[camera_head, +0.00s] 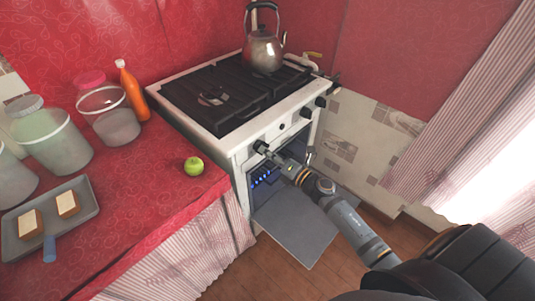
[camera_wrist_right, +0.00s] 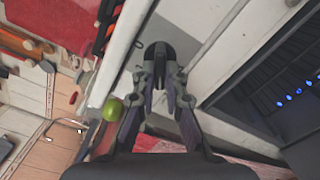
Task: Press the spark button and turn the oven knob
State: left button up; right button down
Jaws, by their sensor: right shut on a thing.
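The white stove (camera_head: 240,139) stands against the back wall with dark knobs along its front panel. My right gripper (camera_head: 267,151) is shut on the leftmost, black oven knob (camera_head: 260,145). In the right wrist view, the knob (camera_wrist_right: 156,52) sits between the fingertips of the gripper (camera_wrist_right: 161,78). A small dark round spot (camera_head: 282,126) on the panel, right of that knob, may be the spark button. Several blue lights or flames (camera_head: 266,176) show inside the open oven. My left gripper is not in view.
The oven door (camera_head: 295,225) hangs open below my right arm. A kettle (camera_head: 264,50) stands on the hob. The red counter at left holds a green apple (camera_head: 194,166), an orange bottle (camera_head: 132,92), jars and a tray (camera_head: 87,211) with bread.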

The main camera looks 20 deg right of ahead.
jog(key=shift+f, duration=0.15)
jog(key=c, duration=1.4)
grip_release()
jog(key=shift+s, duration=0.1)
jog(key=v, duration=1.2)
